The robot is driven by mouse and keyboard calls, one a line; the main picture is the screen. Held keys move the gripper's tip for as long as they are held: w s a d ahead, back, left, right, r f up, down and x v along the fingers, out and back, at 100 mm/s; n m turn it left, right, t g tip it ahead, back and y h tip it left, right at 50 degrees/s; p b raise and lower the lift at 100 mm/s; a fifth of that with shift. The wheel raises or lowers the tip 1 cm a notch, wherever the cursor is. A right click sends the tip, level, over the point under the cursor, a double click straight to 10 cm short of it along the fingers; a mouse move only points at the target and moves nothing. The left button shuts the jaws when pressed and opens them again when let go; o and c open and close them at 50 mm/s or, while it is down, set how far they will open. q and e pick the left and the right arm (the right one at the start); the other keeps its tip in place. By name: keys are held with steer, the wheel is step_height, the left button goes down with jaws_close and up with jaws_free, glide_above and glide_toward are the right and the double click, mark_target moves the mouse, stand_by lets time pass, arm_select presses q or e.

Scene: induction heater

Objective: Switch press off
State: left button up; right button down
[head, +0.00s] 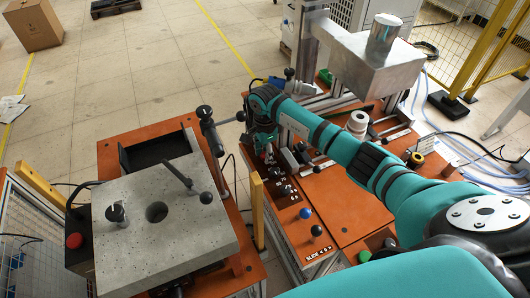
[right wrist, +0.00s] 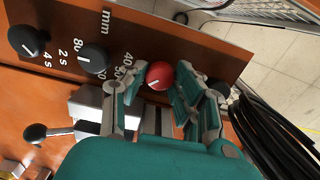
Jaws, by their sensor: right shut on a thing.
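My right gripper (right wrist: 160,92) is shut on a red knob (right wrist: 159,75) with a white mark, on a dark brown control panel (right wrist: 195,43). One finger is on each side of the knob. In the head view my right arm reaches across the orange bench to this panel, and the gripper (head: 265,150) hides the red knob almost wholly. Two black dials, one marked in mm (right wrist: 93,58) and one marked in seconds (right wrist: 29,41), sit left of the red knob in the right wrist view. My left gripper is not in view.
A ball-ended lever (right wrist: 35,133) stands near the gripper. Black cables (right wrist: 270,125) run at its right. A blue knob (head: 306,213) and a black knob (head: 316,230) stand on the front panel. A grey stone-like block (head: 180,235) on another orange table is at left.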

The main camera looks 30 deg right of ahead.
steer(key=shift+w+d+f+n+b, duration=0.15)
steer(key=shift+n+b, duration=0.15)
steer(key=shift+b, duration=0.4)
steer(key=n+b, duration=1.1)
steer(key=b, duration=0.3)
steer(key=n+b, duration=0.2)
steer(key=n, duration=0.1)
steer(key=shift+n, duration=0.3)
steer(key=shift+r+n+b, duration=0.2)
steer(key=shift+n+b, duration=0.7)
steer(key=shift+n, duration=0.3)
steer(key=c, duration=1)
jaws_free()
